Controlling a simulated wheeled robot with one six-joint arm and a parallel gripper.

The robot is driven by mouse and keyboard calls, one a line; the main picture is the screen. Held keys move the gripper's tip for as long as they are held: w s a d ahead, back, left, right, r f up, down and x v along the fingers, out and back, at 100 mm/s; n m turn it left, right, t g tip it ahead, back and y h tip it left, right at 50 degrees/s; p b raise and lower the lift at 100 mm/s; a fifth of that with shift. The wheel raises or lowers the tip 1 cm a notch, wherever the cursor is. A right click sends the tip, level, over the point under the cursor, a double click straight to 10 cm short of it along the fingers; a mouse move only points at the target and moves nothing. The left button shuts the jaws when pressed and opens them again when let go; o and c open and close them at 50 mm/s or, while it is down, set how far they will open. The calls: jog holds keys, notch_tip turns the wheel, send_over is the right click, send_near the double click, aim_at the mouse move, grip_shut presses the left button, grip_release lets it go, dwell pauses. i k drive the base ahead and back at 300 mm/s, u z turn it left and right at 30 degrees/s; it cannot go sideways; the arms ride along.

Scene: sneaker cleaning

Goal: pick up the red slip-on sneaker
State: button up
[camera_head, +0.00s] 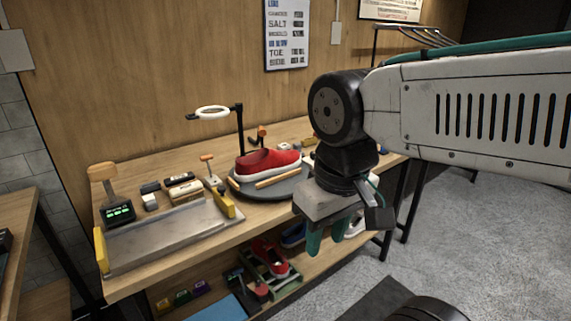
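A red sneaker with a white sole (266,163) sits on a dark round stand (242,192) on the wooden workbench. Another red shoe (270,258) rests on a rack on the lower shelf, partly in shade.
A grey metal tray (165,240) and brushes cover the bench's left part. A blue shoe (293,235) and a whitish shoe (355,227) are on the lower shelf. Grey floor (470,250) is open at the right.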

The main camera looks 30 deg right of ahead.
aim_at(265, 162)
jog(key=z, duration=0.5)
jog(key=i, duration=0.95)
jog(key=u, duration=0.55)
